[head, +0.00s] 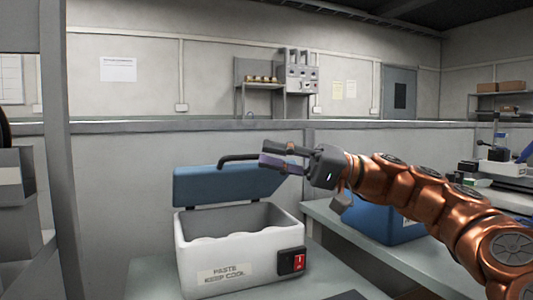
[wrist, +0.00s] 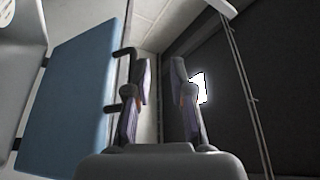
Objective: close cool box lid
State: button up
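The cool box (head: 238,248) is white, stands on a bench and carries the label "PASTE KEEP COOL". Its blue lid (head: 225,186) stands open, tilted up at the back of the box, so the empty-looking grey inside shows. A dark handle (head: 240,158) sits at the lid's upper edge. My gripper (head: 272,158) is at the lid's upper right, close to the handle; I cannot tell whether it touches. In the wrist view my gripper (wrist: 158,75) is open with nothing between its fingers. The lid (wrist: 72,85) and its handle (wrist: 120,72) are just left of the fingers.
A red switch on a black panel (head: 292,261) is on the box's front right. A blue container (head: 383,222) stands on the bench to the right, behind my arm. A grey partition (head: 110,185) runs behind the box. A grey post (head: 60,150) is at left.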

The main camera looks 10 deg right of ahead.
jog(key=shift+v, duration=2.05)
jog(key=shift+s+p, duration=0.1)
jog(key=shift+p, duration=0.35)
jog(key=shift+c, duration=0.2)
